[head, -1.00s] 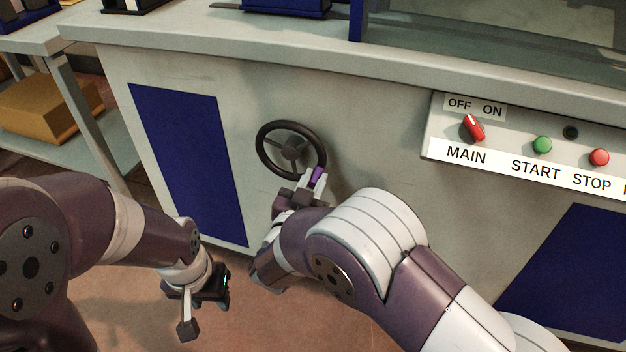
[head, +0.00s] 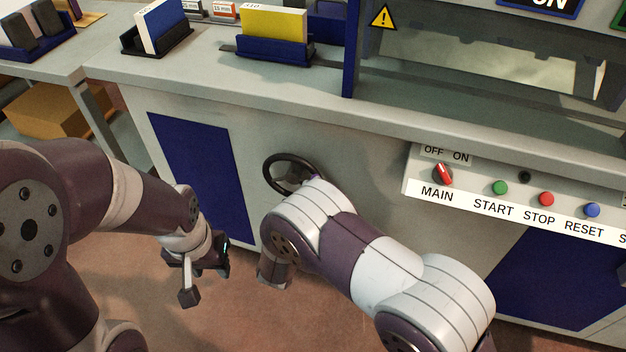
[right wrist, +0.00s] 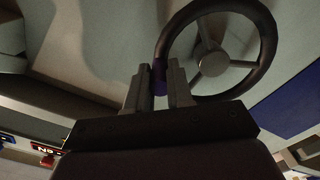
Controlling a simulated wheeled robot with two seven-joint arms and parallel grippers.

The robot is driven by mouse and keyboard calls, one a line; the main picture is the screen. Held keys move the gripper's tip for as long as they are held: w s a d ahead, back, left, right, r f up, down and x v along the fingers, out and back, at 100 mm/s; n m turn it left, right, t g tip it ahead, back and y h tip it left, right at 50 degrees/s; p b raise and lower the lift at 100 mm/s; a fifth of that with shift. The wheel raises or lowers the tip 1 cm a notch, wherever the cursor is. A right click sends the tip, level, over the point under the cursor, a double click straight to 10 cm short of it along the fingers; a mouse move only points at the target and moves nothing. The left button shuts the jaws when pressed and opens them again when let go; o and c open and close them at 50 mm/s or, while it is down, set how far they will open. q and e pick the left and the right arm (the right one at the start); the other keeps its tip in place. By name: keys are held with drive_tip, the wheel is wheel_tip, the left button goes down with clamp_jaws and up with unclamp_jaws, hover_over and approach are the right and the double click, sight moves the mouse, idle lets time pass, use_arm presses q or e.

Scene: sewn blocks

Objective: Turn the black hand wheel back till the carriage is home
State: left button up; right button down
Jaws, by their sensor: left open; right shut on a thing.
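The black hand wheel (head: 284,157) is on the front of the grey machine, partly hidden by my right arm in the head view. In the right wrist view the wheel (right wrist: 266,50) shows its rim and grey hub. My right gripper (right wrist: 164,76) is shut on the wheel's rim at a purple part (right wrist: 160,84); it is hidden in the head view. My left gripper (head: 207,277) is open and empty, low in front of the machine. A blue holder (head: 270,55) with a yellow block (head: 274,24) sits at a dark slot on the top; it looks like the carriage.
A control panel (head: 520,212) with a red MAIN switch (head: 443,174) and coloured buttons is right of the wheel. A black stand (head: 158,42) with a blue-and-white block is on the top at left. A brown box (head: 45,108) lies on the side table's lower shelf.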

sight(296, 163)
drive_tip(key=r+n+p, duration=0.1)
drive_tip(key=a+r+n+p, duration=0.1)
drive_tip(key=n+p, duration=0.1)
drive_tip(key=shift+w, duration=0.2)
drive_tip(key=shift+w+a+r+n+p, duration=0.1)
drive_tip(key=shift+a+r+n+p, duration=0.3)
drive_tip(key=shift+n+p, duration=0.35)
drive_tip(key=shift+w+a+r+n+p, duration=0.15)
drive_tip(key=shift+a+n+p, duration=0.2)
drive_tip(key=shift+n, duration=0.3)
drive_tip(key=shift+w+a+r+n+p, duration=0.1)
drive_tip(key=shift+a+n+p, duration=0.2)
drive_tip(key=shift+n, duration=0.3)
use_arm(q)
wheel_tip(296, 163, up, 8)
drive_tip(key=p, duration=0.1)
use_arm(e)
drive_tip(key=shift+w+a+r+n, duration=0.1)
drive_tip(key=shift+a+n, duration=0.25)
drive_tip(key=shift+n, duration=0.4)
drive_tip(key=shift+w+a+r+n, duration=0.1)
drive_tip(key=shift+a+n, duration=0.25)
drive_tip(key=shift+n, duration=0.4)
drive_tip(key=c, duration=1)
unclamp_jaws()
use_arm(q)
drive_tip(key=shift+s+r, duration=0.1)
use_arm(e)
drive_tip(key=shift+f, duration=0.1)
